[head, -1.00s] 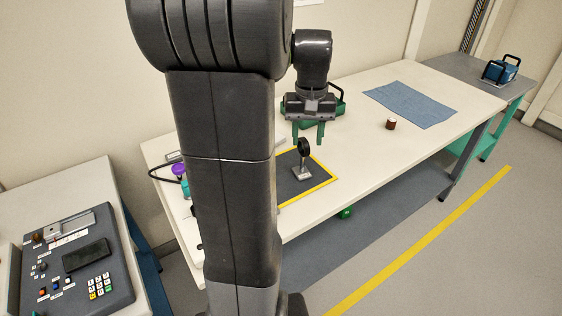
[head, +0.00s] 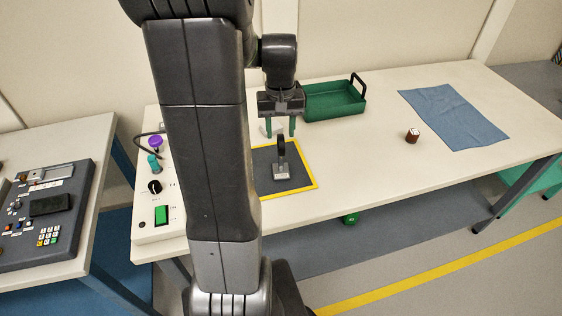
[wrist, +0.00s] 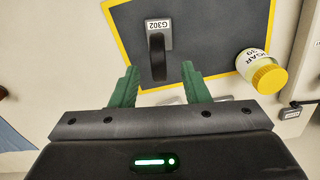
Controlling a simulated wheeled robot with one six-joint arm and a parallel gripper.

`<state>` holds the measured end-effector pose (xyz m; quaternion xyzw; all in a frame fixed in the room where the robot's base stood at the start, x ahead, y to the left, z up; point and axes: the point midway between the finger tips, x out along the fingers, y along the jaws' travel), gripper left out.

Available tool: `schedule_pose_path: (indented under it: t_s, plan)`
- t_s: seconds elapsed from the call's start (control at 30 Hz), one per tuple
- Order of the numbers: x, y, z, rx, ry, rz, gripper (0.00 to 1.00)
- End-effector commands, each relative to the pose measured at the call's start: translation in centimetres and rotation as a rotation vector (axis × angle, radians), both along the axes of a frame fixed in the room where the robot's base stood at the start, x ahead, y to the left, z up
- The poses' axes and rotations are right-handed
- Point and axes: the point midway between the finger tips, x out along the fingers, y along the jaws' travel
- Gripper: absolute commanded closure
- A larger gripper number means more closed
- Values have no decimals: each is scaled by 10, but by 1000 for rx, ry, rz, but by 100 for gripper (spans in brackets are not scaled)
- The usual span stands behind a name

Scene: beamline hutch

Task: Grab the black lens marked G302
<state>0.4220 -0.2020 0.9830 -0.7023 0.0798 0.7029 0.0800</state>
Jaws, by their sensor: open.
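The black lens (head: 281,148) stands upright on a small grey base on the dark mat with a yellow border (head: 293,184). In the wrist view the lens (wrist: 157,58) is seen from above, and the label on its base reads G302. My gripper (head: 280,130) is open and empty, with its green fingers pointing down above the table near the lens. In the wrist view the fingertips (wrist: 159,72) lie either side of the lens's near end. The lens does not look held; the exact height gap cannot be told.
A green tray (head: 334,101) is behind, with a brown bottle (head: 412,136) and blue cloth (head: 453,117) to the right. A control box (head: 160,200) is at the left. Table between tray and bottle is clear.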

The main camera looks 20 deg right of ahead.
Motion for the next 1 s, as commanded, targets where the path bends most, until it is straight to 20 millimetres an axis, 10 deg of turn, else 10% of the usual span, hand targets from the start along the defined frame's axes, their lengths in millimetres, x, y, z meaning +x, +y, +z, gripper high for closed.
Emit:
schedule_pose_path:
  t_s: [0.73, 1.0]
  plan:
    - [2, -2, -56, 0, -1, 0, 58]
    - [3, -2, -55, 0, -1, 0, 100]
